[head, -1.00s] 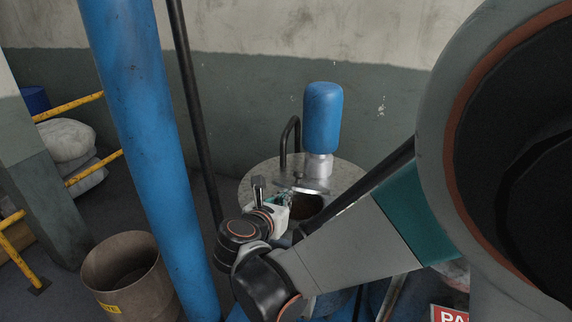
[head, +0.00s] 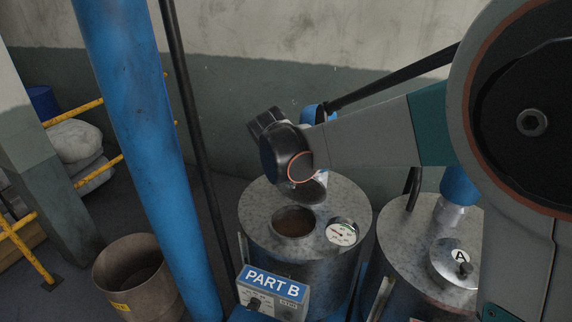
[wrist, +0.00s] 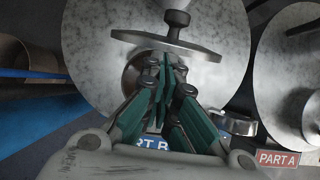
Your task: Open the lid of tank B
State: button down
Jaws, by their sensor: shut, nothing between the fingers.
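Tank B (head: 295,257) is a grey drum with a blue PART B sign (head: 272,281) on its front. Its round filler hole (head: 293,222) is uncovered and shows brown contents. The metal lid (head: 310,190) stands raised at the hole's back edge, partly hidden by my arm. In the wrist view the lid (wrist: 188,47) shows nearly edge-on, beyond my fingertips. My gripper (wrist: 163,66), with green fingers, is shut and empty in front of the lid and over part of the hole (wrist: 134,70). I cannot tell if it touches the lid. My arm hides the fingers in the head view.
Tank A (head: 405,240) stands close on the right, with its lid (head: 456,262) closed. A gauge (head: 342,232) sits on tank B's top. A blue post (head: 135,140) and a dark pipe (head: 185,120) rise on the left, near an open bin (head: 135,275).

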jog(key=shift+w+d+r, duration=0.2)
jog(key=shift+w+r, duration=0.05)
jog(key=shift+w, duration=0.2)
jog(key=shift+w+d+r, duration=0.15)
jog(key=shift+w+r, duration=0.05)
jog(key=shift+w, duration=0.25)
jog(key=shift+s, duration=0.1)
